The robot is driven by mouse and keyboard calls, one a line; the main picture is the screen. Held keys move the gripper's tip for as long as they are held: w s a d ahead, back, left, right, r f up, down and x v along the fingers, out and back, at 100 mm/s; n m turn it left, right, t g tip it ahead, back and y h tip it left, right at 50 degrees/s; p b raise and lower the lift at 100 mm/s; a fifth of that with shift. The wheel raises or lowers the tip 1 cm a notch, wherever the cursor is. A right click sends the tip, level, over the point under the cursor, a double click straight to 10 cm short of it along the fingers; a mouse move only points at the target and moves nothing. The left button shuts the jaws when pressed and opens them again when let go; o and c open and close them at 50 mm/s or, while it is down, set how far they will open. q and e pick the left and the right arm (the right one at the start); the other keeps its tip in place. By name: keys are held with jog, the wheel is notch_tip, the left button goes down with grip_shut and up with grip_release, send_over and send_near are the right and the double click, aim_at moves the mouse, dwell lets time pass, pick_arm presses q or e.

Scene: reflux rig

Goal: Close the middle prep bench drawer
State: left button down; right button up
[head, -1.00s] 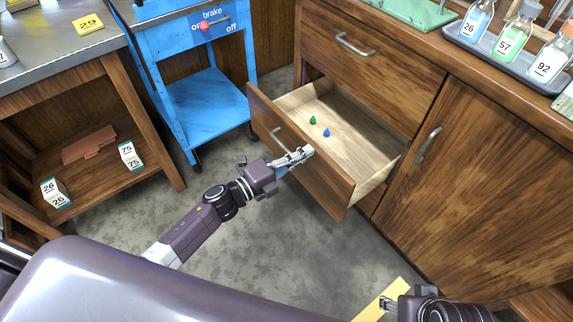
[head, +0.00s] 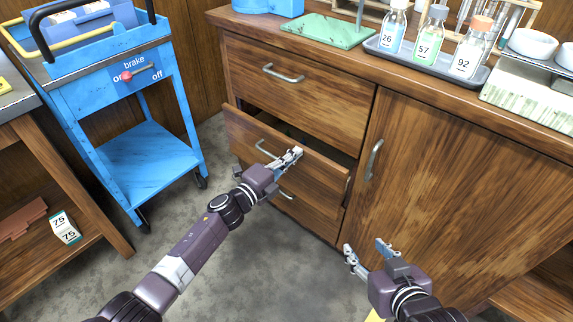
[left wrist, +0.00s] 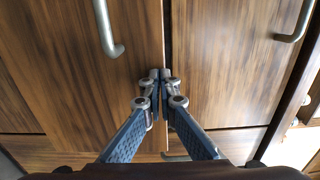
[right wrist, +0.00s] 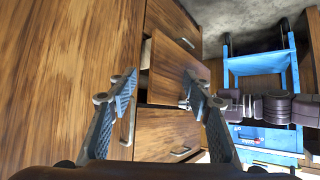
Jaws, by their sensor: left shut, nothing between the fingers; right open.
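The middle prep bench drawer (head: 318,172) stands a little way out of the wooden bench, with a dark gap above its front. Its handle (head: 262,150) is partly beside my left gripper. My left gripper (head: 294,155) is shut and empty, with its tips at the drawer front; whether they touch it I cannot tell. In the left wrist view the shut tips (left wrist: 161,76) are in front of wooden panels with metal handles. My right gripper (head: 367,249) is open and empty, low in front of the cupboard door. The drawer also shows in the right wrist view (right wrist: 172,72).
The top drawer (head: 325,90) looks shut. A cupboard door (head: 450,170) is to the right. A tray (head: 400,57) with labelled bottles and a green stand (head: 320,32) are on the bench top. A blue cart (head: 150,160) stands at left. Grey floor is clear in front.

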pick_arm(q)
jog(key=b+x, duration=0.1)
jog(key=x, duration=0.2)
jog(key=b+x, duration=0.1)
jog(key=x, duration=0.1)
jog(key=shift+w+d+r+b, duration=0.15)
jog(key=shift+w+r+b, duration=0.05)
jog(key=shift+w+b, duration=0.15)
pick_arm(e)
jog(key=w+a+r+t+y, duration=0.1)
jog(key=w+r+t, duration=0.1)
jog(key=r+t, duration=0.2)
jog(key=w+a+r+t+y, duration=0.1)
jog(key=w+a+r+t, duration=0.1)
jog(key=r, duration=0.9)
jog(key=shift+w+a+r+t+y, duration=0.3)
jog(key=shift+w+t, duration=0.45)
jog(key=shift+t, duration=0.35)
pick_arm(q)
jog(key=shift+r, duration=0.1)
pick_arm(e)
jog(key=shift+f, duration=0.1)
